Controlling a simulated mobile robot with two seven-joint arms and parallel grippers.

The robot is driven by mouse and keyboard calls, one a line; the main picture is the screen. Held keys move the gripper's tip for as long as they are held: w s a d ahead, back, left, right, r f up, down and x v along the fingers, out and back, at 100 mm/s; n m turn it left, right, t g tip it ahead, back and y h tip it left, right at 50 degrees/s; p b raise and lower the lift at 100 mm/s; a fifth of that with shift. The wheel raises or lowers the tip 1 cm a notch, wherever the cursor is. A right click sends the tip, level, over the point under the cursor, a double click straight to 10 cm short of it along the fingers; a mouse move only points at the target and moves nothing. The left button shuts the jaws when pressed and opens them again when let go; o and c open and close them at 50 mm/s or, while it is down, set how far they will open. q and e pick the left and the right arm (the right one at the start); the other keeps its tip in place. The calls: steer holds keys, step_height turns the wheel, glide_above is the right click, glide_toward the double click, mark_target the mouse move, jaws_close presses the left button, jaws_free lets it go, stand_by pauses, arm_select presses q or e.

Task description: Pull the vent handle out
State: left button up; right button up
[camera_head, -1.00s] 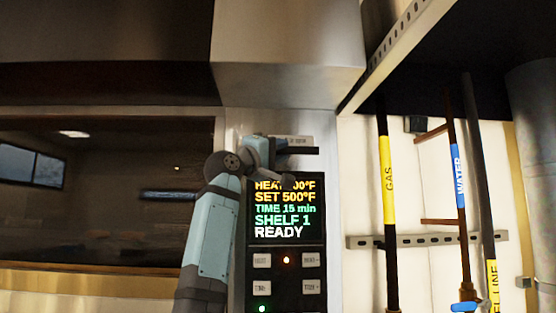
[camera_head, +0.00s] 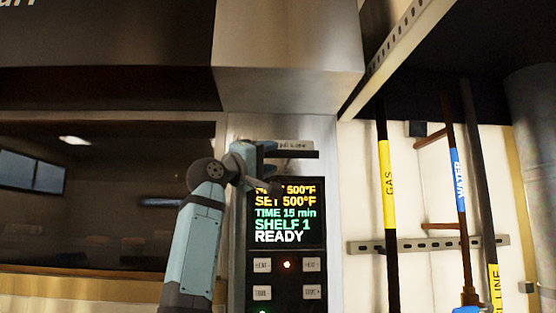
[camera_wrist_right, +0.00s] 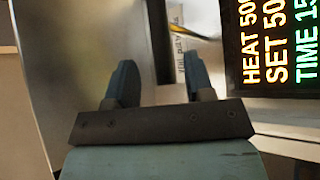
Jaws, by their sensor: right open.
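The vent handle (camera_head: 298,154) looks like a short dark horizontal bar under a small label plate (camera_head: 294,145) at the top of the control column, above the display. In the right wrist view the dark bar (camera_wrist_right: 158,40) runs up the picture beside the label (camera_wrist_right: 189,62). My right gripper (camera_head: 262,158) is at the left end of the bar, partly covering it in the head view. In the right wrist view its two fingers (camera_wrist_right: 162,80) are apart, with the bar's lower end between them. Contact with the bar cannot be told. My left gripper is not in view.
The lit display (camera_head: 286,214) and buttons (camera_head: 311,265) are just below the handle. A dark oven window (camera_head: 90,200) is on the left. A metal hood (camera_head: 287,60) overhangs above. Gas (camera_head: 389,185) and water (camera_head: 458,180) pipes stand on the right.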

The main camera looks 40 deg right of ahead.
steer(key=b+v, duration=0.2)
steer(key=v, duration=0.8)
